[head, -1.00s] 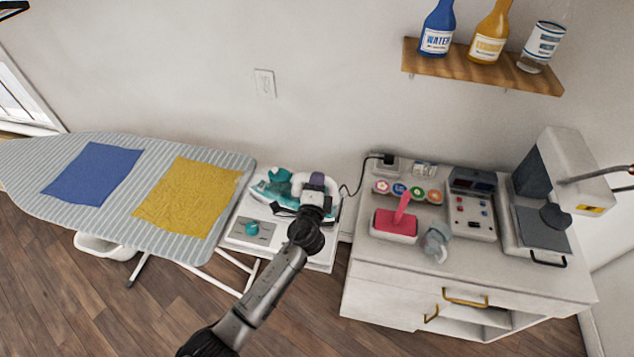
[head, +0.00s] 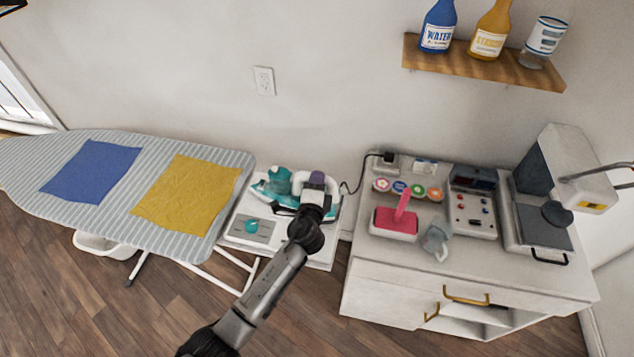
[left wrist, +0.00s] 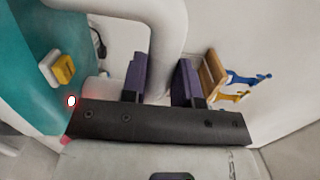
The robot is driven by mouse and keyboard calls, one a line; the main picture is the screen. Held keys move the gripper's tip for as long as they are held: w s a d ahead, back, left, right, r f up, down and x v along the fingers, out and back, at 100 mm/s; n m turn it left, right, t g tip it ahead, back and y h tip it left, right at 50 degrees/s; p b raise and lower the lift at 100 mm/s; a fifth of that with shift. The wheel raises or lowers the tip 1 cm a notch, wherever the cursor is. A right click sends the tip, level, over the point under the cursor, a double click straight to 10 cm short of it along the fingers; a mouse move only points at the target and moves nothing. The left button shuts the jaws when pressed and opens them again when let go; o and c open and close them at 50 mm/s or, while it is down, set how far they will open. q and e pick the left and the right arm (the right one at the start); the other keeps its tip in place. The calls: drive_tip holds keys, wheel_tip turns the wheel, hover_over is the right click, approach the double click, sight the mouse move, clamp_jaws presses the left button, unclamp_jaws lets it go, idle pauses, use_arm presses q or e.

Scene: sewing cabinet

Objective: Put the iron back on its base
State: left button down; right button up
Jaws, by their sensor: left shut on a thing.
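The teal and white iron (head: 276,184) is at the base (head: 250,229), a white unit with a grey panel and teal knob beside the ironing board. My left gripper (head: 317,180) is shut on the iron's white handle, which also shows between the purple-padded fingers (left wrist: 160,75) in the left wrist view. In that view the iron's teal body (left wrist: 50,85) fills the left side. My gripper and arm hide part of the iron's right side and underside. I cannot tell whether the iron touches the base. My right gripper is not in view.
The ironing board (head: 218,208), with a blue cloth (head: 92,171) and a yellow cloth (head: 187,194), stands at left. A white cabinet (head: 390,288) with several sewing items stands close at right. A shelf with bottles (head: 484,63) hangs above.

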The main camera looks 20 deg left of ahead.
use_arm(q)
drive_tip(key=shift+f, duration=0.1)
drive_tip(key=c, duration=1)
unclamp_jaws()
drive_tip(key=shift+w, duration=0.1)
drive_tip(key=shift+o, duration=1.1)
drive_tip(key=shift+f, duration=0.3)
drive_tip(key=shift+s+d, duration=0.15)
drive_tip(key=shift+s, duration=0.5)
drive_tip(key=s+d, duration=0.2)
drive_tip(key=s, duration=1)
drive_tip(key=shift+s+d+r, duration=0.2)
drive_tip(key=shift+d, duration=0.05)
